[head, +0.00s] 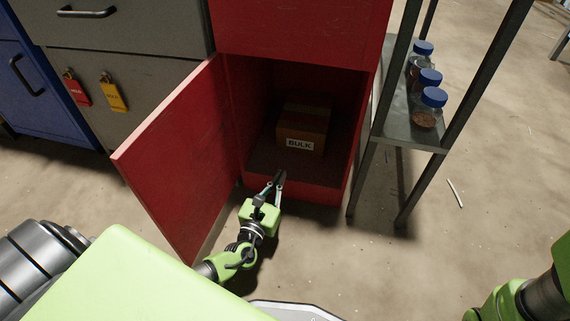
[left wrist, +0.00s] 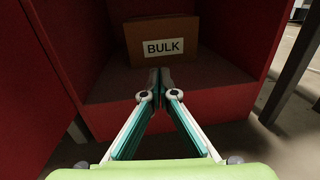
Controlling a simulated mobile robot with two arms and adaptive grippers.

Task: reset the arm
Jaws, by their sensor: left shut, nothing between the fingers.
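My left gripper (head: 277,182) is at the front of an open red cabinet, just outside or at its opening. In the left wrist view my left gripper (left wrist: 160,78) shows its fingertips together, with nothing between them. A brown cardboard box (head: 302,127) labelled BULK sits inside the cabinet on its floor. The box (left wrist: 190,47) also shows beyond the fingertips in the left wrist view, and the gripper seems apart from it. Part of my right arm shows at the lower right of the head view, but its gripper is out of view.
The red cabinet door (head: 178,155) stands open to the left of my left arm. A metal shelf rack (head: 395,125) with several blue-lidded jars (head: 430,108) stands on the right. A grey cabinet (head: 125,60) with red and yellow padlock tags is at the left. Open floor lies at right.

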